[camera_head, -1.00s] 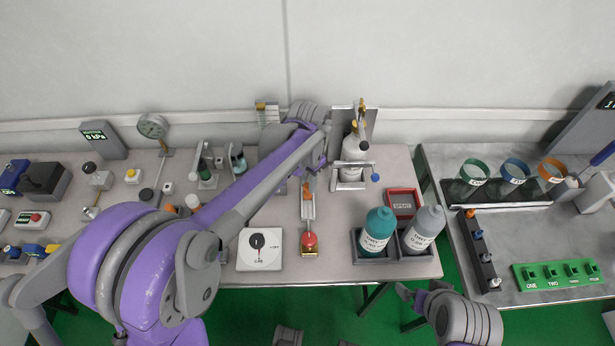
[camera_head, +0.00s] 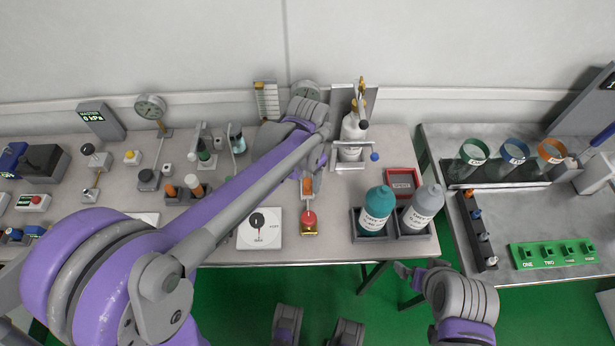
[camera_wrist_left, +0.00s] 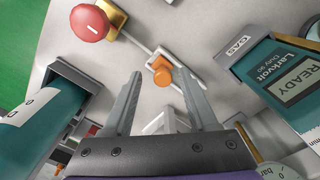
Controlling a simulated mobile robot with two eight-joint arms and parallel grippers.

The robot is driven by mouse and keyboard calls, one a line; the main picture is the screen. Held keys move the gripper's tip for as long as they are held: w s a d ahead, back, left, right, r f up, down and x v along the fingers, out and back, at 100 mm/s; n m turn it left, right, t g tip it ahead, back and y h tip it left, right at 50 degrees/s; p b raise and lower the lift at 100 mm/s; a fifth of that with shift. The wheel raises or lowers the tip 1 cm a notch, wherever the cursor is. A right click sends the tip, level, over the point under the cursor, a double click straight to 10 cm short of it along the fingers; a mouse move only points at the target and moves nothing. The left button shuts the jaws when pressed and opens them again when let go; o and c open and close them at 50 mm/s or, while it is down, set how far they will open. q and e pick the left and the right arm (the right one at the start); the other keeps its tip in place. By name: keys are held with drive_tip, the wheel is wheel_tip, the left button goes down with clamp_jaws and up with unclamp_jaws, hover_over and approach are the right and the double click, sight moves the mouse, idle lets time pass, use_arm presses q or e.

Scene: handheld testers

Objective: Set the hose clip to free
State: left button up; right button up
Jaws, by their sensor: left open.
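What looks like the hose clip (camera_head: 308,187) is a pale strip with an orange knob, running toward a red ball (camera_head: 309,218) on a brassy block; I cannot read its setting. In the left wrist view the orange knob (camera_wrist_left: 161,72) lies just ahead of and between my fingertips, and the red ball (camera_wrist_left: 88,23) is at upper left. My left gripper (camera_wrist_left: 160,80) is open and empty, over the clip; I cannot tell whether it touches. In the head view my forearm and wrist partly cover the clip's far end. My right gripper (camera_head: 406,272) is off the table's front edge, its jaws unclear.
A teal bottle (camera_head: 376,212) and a grey bottle (camera_head: 421,208) stand in holders to the right, near a red tray (camera_head: 403,183). A white dial box (camera_head: 260,229) is to the left. A tester reading READY (camera_wrist_left: 302,85) is close to my left gripper.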

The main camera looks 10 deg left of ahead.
sight(307, 183)
use_arm(q)
wheel_tip(307, 183, up, 11)
drive_tip(key=p, duration=0.1)
idle(0.4)
drive_tip(key=shift+s, duration=0.1)
idle(0.3)
drive_tip(key=s+a+f+n+t+p, duration=0.1)
drive_tip(key=s+a+n+t+p, duration=0.1)
drive_tip(key=s, duration=0.5)
drive_tip(key=s+a+f+n+t+p, duration=0.1)
drive_tip(key=s+a+n+t+p, duration=0.2)
drive_tip(key=s, duration=0.5)
drive_tip(key=shift+a+n+p, duration=0.4)
drive_tip(key=shift+a+p, duration=0.05)
drive_tip(key=shift+a, duration=0.35)
drive_tip(key=shift+s, duration=0.15)
